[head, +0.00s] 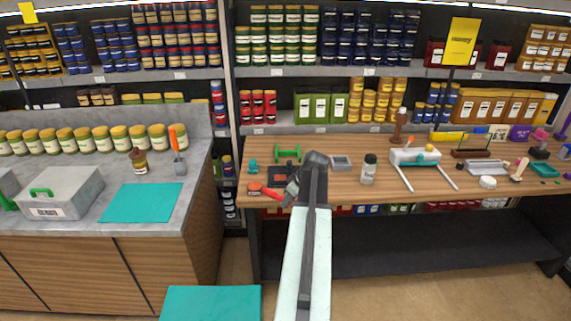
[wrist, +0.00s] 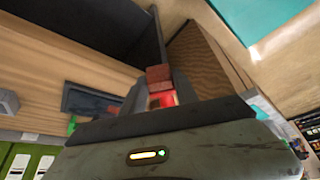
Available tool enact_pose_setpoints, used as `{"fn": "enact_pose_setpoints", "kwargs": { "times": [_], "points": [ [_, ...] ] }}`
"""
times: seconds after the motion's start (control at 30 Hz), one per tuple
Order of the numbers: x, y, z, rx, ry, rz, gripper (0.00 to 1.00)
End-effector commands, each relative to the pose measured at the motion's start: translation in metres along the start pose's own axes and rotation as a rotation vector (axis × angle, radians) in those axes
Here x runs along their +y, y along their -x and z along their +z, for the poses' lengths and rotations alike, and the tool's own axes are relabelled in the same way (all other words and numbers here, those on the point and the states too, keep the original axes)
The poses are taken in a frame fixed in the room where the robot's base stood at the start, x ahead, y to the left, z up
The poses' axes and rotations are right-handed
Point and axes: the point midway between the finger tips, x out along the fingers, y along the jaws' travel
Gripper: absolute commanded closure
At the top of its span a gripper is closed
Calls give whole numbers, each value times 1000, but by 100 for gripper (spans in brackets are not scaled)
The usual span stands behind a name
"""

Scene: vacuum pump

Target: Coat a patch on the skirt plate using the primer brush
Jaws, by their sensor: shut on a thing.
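My gripper (head: 291,187) is at the front edge of the wooden table, left of its middle. In the wrist view, my gripper (wrist: 155,92) is shut on a red handle (wrist: 162,98) with a darker red block at its far end. I take this for the primer brush; its bristles cannot be made out. In the head view a red-orange piece (head: 270,192) shows beside the gripper, low over the table edge. I cannot tell which surface is the skirt plate. A dark, flat rectangular panel (wrist: 88,99) shows left of the gripper in the wrist view.
The wooden table (head: 333,190) bears a green dumbbell-shaped piece (head: 288,154), a grey tray (head: 341,162), a white-labelled jar (head: 368,169) and a white device with legs (head: 414,157). A grey counter (head: 95,222) with a teal mat (head: 141,203) stands left.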

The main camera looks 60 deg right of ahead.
Motion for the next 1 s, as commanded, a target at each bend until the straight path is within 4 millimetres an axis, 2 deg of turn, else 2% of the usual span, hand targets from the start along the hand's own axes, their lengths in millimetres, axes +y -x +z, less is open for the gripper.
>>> {"fn": "enact_pose_setpoints", "kwargs": {
  "times": [0.03, 0.2, 0.3, 0.4, 0.5, 0.63, 0.83, 1.0],
  "points": [
    [9, -20, -9, 40, 3, 6, 100],
    [50, -64, -64, 309, -20, 75, 100],
    [84, -77, -99, 523, -72, 173, 100],
    [119, -76, -123, 703, -130, 298, 100],
    [150, -69, -135, 825, -179, 418, 100],
    [175, -60, -140, 904, -215, 522, 100],
    [181, -53, -142, 925, -224, 556, 100],
    [181, -60, -139, 924, -223, 554, 100]
  ]
}}
